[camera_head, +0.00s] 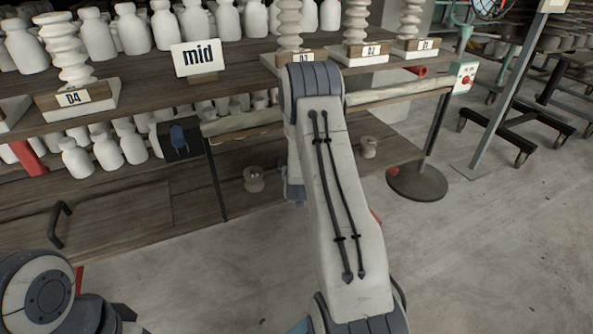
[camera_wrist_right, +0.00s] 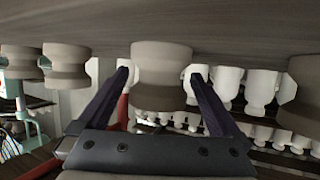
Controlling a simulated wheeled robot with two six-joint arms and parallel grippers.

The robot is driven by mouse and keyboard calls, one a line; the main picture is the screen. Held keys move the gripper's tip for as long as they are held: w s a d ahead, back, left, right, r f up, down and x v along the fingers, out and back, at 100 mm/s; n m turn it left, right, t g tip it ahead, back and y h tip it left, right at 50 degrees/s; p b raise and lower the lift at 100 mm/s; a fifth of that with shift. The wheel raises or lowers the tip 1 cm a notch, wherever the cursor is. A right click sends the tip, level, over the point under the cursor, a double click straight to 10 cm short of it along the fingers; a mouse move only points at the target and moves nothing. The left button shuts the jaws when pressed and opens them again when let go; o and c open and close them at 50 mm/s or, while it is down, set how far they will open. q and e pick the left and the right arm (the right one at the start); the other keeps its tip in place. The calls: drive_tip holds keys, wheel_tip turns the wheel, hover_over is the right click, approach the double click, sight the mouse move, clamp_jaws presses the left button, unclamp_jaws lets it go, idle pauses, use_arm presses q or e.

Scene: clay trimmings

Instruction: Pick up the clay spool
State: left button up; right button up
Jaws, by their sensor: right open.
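In the right wrist view, a grey-beige waisted clay spool (camera_wrist_right: 162,75) shows against the board at the top of the picture. My right gripper (camera_wrist_right: 160,88) is open, with one dark finger on each side of this spool in the picture. I cannot tell whether the fingertips reach around it or stop short of it. In the head view my right arm reaches to the shelf and hides the right gripper. Small clay spools stand on the lower shelf left (camera_head: 254,180) and right (camera_head: 369,147) of the arm. My left gripper is out of view.
The wrist view shows further spools on the left (camera_wrist_right: 67,68) and right (camera_wrist_right: 303,88), with white bottles (camera_wrist_right: 260,88) behind. In the head view, bottles (camera_head: 131,28) fill the upper shelf, with a "mid" sign (camera_head: 198,59). A dark post (camera_head: 215,180) stands left of the arm.

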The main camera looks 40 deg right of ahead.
drive_tip(key=shift+x, duration=1.05)
drive_tip(key=shift+s, duration=0.1)
drive_tip(key=shift+c, duration=0.3)
drive_tip(key=c, duration=1.5)
drive_tip(key=shift+r, duration=0.1)
